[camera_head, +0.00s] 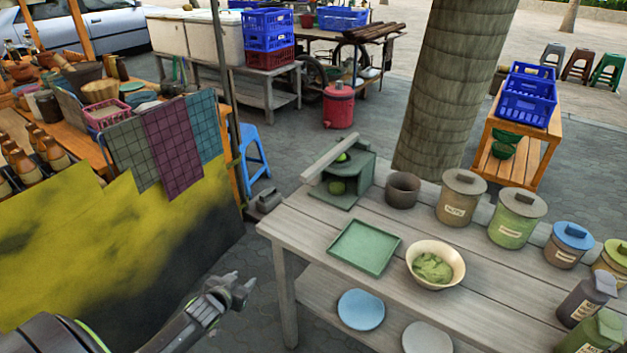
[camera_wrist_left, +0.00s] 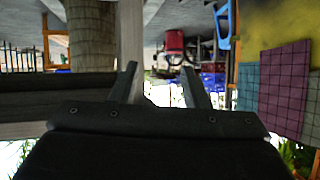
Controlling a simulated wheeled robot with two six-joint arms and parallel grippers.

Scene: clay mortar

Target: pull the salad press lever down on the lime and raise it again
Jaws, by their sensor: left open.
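The green salad press (camera_head: 358,178) stands on the back left corner of the grey wooden table. Its pale grey lever (camera_head: 328,162) lies across the top and sticks out toward the left; its exact tilt is hard to tell. A green lime (camera_head: 337,187) sits inside the press, under the lever. My right gripper is not in view.
The table (camera_head: 480,285) carries a green tray (camera_head: 364,247), a bowl of green mash (camera_head: 435,265), a dark cup (camera_head: 403,190) and several lidded jars (camera_head: 461,197). A stall with hanging cloths (camera_head: 172,145) stands left. A tree trunk (camera_head: 435,90) rises behind the table.

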